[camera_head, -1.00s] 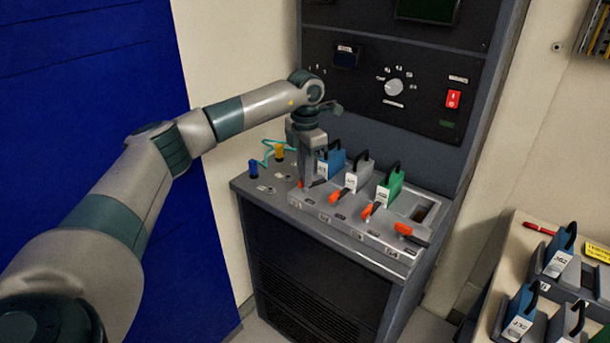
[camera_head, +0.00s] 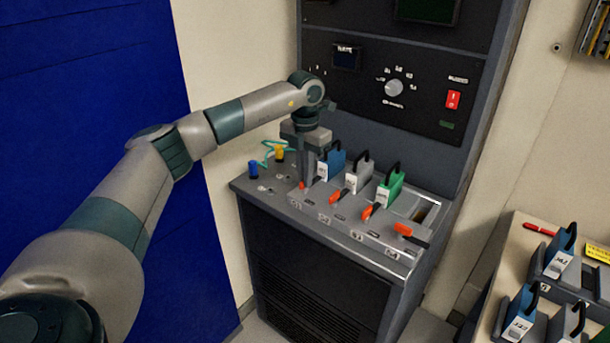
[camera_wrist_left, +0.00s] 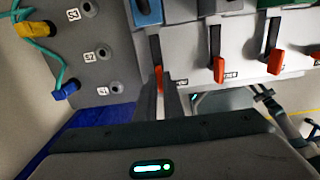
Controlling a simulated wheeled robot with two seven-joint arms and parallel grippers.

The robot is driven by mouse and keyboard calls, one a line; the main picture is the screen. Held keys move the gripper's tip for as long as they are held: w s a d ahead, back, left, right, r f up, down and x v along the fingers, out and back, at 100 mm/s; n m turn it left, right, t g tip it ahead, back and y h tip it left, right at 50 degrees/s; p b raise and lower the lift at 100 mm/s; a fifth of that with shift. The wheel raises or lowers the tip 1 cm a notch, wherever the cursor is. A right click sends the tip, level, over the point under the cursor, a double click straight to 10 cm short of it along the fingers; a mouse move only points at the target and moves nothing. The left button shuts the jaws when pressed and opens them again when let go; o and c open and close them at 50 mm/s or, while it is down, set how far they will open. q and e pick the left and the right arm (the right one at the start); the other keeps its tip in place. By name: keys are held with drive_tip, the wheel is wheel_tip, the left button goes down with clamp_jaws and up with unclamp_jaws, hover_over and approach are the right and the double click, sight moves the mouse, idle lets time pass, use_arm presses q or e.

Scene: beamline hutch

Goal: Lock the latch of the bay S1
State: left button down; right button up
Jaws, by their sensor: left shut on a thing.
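A row of bays with orange-tipped latches runs along the console top (camera_head: 345,226). My left gripper (camera_head: 304,182) points down at the leftmost latch (camera_head: 302,186), in front of a blue module (camera_head: 331,163). It is shut on that latch, whose orange tip shows between the fingers (camera_wrist_left: 164,97) in the left wrist view. The fingers hide much of the lever. Its bay label is too small to read. The other latches are the second (camera_head: 336,197), the third (camera_head: 367,211) and the fourth (camera_head: 403,229). My right gripper is not in view.
A grey module (camera_head: 358,175) and a green module (camera_head: 390,188) stand in the neighbouring bays; the rightmost bay (camera_head: 427,212) looks empty. Blue (camera_head: 254,168) and yellow (camera_head: 279,153) plugs with a teal cable stand left of the gripper. A side table (camera_head: 507,265) holds more modules.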

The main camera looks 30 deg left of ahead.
use_arm(q)
drive_tip(key=c, duration=1.9)
unclamp_jaws()
drive_tip(key=shift+o, duration=0.2)
drive_tip(key=shift+r, duration=0.1)
